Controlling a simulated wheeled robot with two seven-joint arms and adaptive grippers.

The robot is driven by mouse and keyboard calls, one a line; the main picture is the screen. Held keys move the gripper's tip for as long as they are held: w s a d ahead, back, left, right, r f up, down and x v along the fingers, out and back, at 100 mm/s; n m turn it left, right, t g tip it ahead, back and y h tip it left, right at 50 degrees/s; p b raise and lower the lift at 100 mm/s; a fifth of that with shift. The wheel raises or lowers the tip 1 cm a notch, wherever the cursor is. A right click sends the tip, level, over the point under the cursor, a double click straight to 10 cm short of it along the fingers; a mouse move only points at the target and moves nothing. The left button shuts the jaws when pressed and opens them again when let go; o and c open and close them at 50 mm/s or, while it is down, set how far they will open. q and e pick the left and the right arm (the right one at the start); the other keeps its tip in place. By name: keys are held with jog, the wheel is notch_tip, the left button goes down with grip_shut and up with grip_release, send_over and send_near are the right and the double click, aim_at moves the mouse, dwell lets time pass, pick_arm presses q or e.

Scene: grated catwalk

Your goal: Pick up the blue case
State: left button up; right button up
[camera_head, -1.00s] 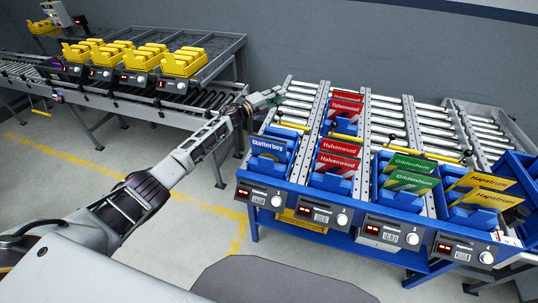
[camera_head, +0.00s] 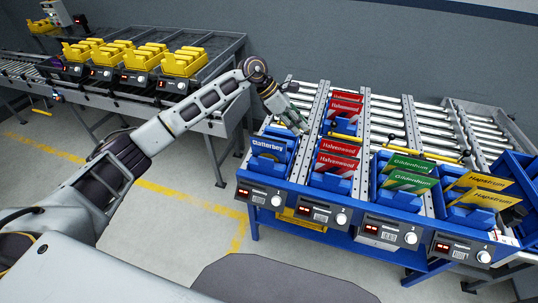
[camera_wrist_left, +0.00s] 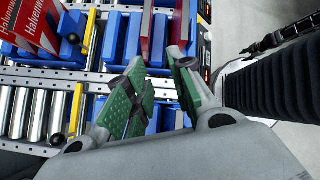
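The blue case (camera_head: 268,146), with a blue "Clatterbey" card, stands in a blue holder at the front of lane 1 on the roller rack. My left gripper (camera_head: 297,122) is above the rack, behind and to the right of this case in the head view, apart from it. In the left wrist view the left gripper (camera_wrist_left: 158,64) is open, its green-padded fingers spread with nothing held. Blue holder parts (camera_wrist_left: 130,40) show beyond the fingers; I cannot tell which of them belongs to the blue case. My right gripper is not in view.
Red (camera_head: 338,155), green (camera_head: 408,173) and yellow (camera_head: 484,190) card cases fill the neighbouring lanes. Yellow-handled lane stops (camera_head: 295,126) cross the rollers. A conveyor with yellow bins (camera_head: 183,62) stands at the left. Floor between the two is clear.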

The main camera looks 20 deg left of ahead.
aim_at(266, 139)
pick_arm(q)
jog(key=s+a+m+y, duration=0.4)
jog(key=a+y, duration=0.4)
jog(key=a, duration=0.2)
jog(key=shift+r+t, duration=0.4)
jog(key=f, duration=0.2)
jog(key=f+p, duration=0.1)
jog(key=f, duration=0.2)
jog(key=w+f, duration=0.1)
jog(key=f, duration=0.1)
jog(key=shift+d+f, duration=0.15)
jog(key=shift+f, duration=0.2)
jog(key=shift+w+f+p, duration=0.1)
jog(key=shift+f+p, duration=0.2)
jog(key=shift+f, duration=0.1)
jog(key=shift+f, duration=0.15)
